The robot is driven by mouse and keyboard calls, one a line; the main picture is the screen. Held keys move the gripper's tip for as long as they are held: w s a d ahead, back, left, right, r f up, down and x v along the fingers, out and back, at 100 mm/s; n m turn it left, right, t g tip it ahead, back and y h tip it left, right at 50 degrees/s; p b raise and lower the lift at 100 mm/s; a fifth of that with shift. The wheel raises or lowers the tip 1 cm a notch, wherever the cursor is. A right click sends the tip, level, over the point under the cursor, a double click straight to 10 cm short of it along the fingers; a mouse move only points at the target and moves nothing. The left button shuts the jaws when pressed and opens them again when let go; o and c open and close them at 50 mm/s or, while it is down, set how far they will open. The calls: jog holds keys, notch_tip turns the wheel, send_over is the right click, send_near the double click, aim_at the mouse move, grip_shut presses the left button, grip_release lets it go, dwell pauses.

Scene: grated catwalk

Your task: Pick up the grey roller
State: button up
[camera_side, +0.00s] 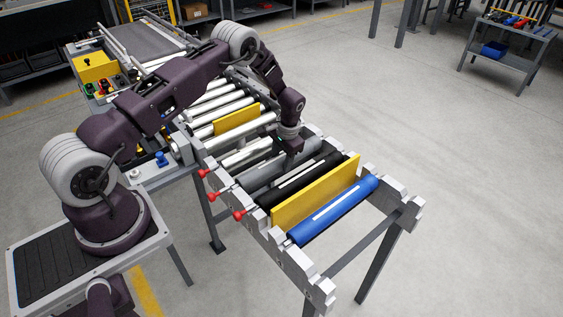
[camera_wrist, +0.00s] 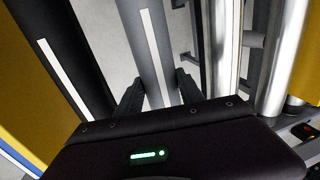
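The grey roller (camera_side: 262,174) lies across the conveyor frame in the side view, between a silver roller and the black roller. In the wrist view the grey roller (camera_wrist: 147,45), with a white stripe along it, runs up from between my two fingers. My gripper (camera_side: 291,148) is pointed down over the grey roller. In the wrist view my gripper (camera_wrist: 158,88) is open, with one dark finger on each side of the roller. I cannot tell whether either finger touches it. The fingertips are partly hidden in the side view.
The black roller (camera_side: 272,194) lies close beside the grey one, then a yellow upright plate (camera_side: 316,194) and a blue roller (camera_side: 334,209). Silver rollers (camera_wrist: 288,60) lie on the other side. Red knobs (camera_side: 239,214) line the near rail.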

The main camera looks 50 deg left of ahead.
aim_at(282, 157)
grip_shut()
jog(key=shift+r, duration=0.1)
notch_tip(282, 157, up, 10)
jog(key=shift+f, duration=0.1)
dwell(1.0)
